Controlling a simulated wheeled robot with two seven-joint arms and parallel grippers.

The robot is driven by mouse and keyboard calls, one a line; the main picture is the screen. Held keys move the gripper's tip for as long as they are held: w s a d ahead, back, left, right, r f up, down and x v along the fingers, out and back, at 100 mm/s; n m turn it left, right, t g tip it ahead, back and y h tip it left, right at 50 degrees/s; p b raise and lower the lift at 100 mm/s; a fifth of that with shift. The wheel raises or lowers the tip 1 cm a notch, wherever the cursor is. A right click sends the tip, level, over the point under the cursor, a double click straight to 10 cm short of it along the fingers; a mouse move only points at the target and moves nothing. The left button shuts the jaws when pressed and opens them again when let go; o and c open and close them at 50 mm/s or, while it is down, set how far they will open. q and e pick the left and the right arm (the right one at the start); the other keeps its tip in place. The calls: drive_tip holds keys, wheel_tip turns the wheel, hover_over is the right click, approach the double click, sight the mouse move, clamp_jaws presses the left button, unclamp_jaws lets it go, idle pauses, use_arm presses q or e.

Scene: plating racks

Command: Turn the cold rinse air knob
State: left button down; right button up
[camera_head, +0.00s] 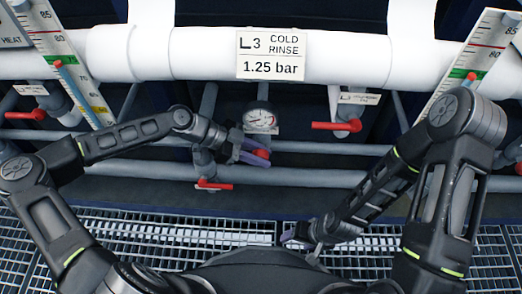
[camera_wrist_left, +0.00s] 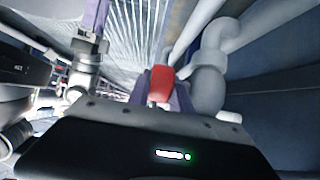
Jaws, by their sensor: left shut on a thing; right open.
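The sign (camera_head: 271,55) reads "L3 COLD RINSE 1.25 bar" on the white pipe. Below it sits a round pressure gauge (camera_head: 260,120). My left gripper (camera_head: 257,153) is just below the gauge, shut on a red knob (camera_head: 262,153). In the left wrist view the red knob (camera_wrist_left: 161,82) shows between the purple fingers of my left gripper (camera_wrist_left: 160,92). The knob's base is hidden by the gripper. My right gripper (camera_head: 298,236) is low, near the grating, open, with nothing seen in it.
Other red handles are on the left (camera_head: 26,115), below my left gripper (camera_head: 214,185) and on the right (camera_head: 336,126). Slanted gauge boards stand at left (camera_head: 62,62) and right (camera_head: 470,62). Grey pipes run across; metal grating (camera_head: 150,240) lies below.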

sight(255, 152)
idle(0.4)
use_arm(q)
drive_tip(key=c, duration=1.4)
unclamp_jaws()
drive_tip(key=shift+c, duration=0.2)
drive_tip(key=p+v, duration=0.2)
drive_tip(key=v, duration=0.4)
drive_tip(key=shift+a+r, duration=0.15)
drive_tip(key=shift+r, duration=0.1)
drive_tip(key=shift+a+r, duration=0.3)
drive_tip(key=shift+a, duration=0.25)
